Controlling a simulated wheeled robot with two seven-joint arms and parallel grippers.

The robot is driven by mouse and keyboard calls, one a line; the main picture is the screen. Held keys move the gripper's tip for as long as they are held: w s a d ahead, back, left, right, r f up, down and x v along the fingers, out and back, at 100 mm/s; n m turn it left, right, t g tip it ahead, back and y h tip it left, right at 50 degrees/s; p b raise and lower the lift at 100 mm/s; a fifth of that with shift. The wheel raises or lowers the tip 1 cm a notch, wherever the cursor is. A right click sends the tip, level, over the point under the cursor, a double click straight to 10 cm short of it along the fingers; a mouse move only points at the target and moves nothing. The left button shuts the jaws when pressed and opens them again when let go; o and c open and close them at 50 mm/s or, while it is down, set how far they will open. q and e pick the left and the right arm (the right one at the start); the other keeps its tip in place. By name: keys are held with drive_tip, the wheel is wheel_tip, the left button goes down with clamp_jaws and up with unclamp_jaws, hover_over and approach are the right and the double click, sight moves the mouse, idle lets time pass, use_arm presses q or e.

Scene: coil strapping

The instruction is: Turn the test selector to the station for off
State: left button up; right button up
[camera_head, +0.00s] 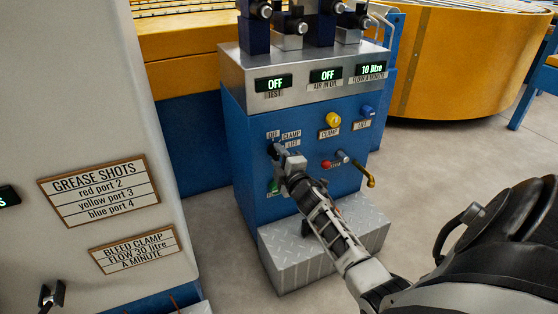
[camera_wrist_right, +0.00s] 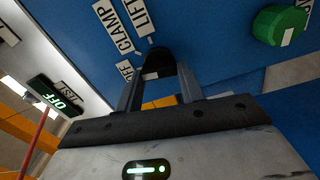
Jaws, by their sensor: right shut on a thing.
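The test selector is a black knob (camera_wrist_right: 155,62) on the blue front panel (camera_head: 247,108). Small plates reading OFF (camera_head: 273,135), CLAMP (camera_head: 291,134) and LIFT (camera_head: 293,144) surround it. My right gripper (camera_head: 277,151) reaches the panel and is shut on the knob, which it mostly hides in the head view. In the wrist view its two fingers (camera_wrist_right: 158,82) stand on either side of the knob. The knob's pointing direction is hard to tell. The TEST display (camera_head: 274,83) reads OFF. My left gripper is not in view.
A yellow knob (camera_head: 333,120), a blue knob (camera_head: 367,112), a red knob (camera_head: 326,164) and a yellow-tipped lever (camera_head: 366,176) sit right of the selector. A green knob (camera_wrist_right: 280,25) is close to my gripper. A tread-plate step (camera_head: 285,260) stands below.

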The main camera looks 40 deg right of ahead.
drive_tip(key=shift+f+n, duration=0.15)
drive_tip(key=shift+n, duration=0.75)
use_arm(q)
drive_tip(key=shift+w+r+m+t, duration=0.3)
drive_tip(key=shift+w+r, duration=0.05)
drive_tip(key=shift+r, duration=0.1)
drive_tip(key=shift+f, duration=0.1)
use_arm(e)
drive_tip(key=o, duration=1)
drive_tip(key=shift+s+a, duration=0.1)
